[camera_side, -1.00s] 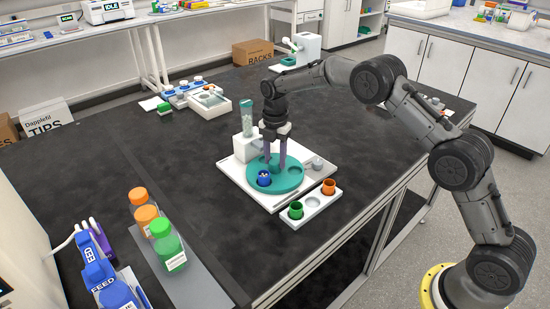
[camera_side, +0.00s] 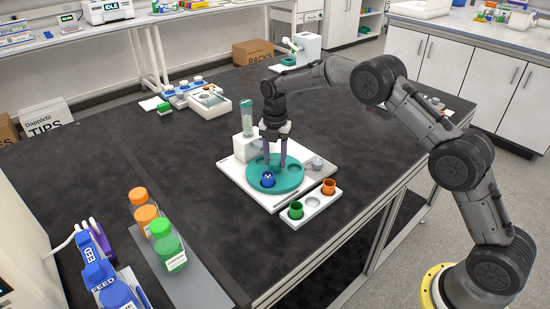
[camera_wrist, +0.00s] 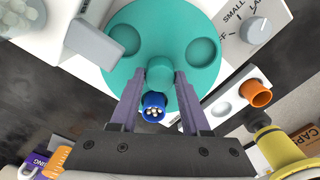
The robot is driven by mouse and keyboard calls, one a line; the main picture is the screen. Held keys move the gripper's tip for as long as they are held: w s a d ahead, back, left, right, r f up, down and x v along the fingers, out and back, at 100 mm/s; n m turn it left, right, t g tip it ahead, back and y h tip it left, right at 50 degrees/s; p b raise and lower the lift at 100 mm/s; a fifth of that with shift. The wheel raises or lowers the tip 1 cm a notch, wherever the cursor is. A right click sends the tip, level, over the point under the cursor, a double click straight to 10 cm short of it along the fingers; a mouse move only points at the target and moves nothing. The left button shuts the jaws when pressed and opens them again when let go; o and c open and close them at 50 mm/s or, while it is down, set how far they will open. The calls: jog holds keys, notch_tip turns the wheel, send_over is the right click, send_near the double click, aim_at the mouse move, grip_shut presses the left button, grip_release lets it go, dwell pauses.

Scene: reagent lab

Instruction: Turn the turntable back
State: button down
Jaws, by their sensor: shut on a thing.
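The turntable (camera_side: 296,179) is a teal disc with round wells, set on a white base (camera_side: 240,180). In the wrist view the disc (camera_wrist: 165,30) shows two empty wells. A blue cup (camera_side: 267,180) holding small white pieces sits in the front well; it also shows in the wrist view (camera_wrist: 153,101). My gripper (camera_side: 275,166) points down over the disc's middle. In the wrist view its purple fingers (camera_wrist: 168,77) are shut on the teal centre knob (camera_wrist: 167,91), which they partly hide.
A white dispenser tower (camera_side: 245,147) stands behind the disc, its grey spout (camera_wrist: 95,42) reaching over the rim. A grey dial (camera_side: 318,163) is at right. A white rack (camera_side: 318,205) in front holds green (camera_side: 296,210) and orange (camera_side: 328,187) cups. Bottles (camera_side: 168,247) stand front left.

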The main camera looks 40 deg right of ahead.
aim_at(275, 161)
jog(key=shift+r, duration=0.15)
jog(key=shift+c, duration=1.9)
grip_release()
notch_tip(275, 161, up, 14)
jog(key=shift+f, duration=0.2)
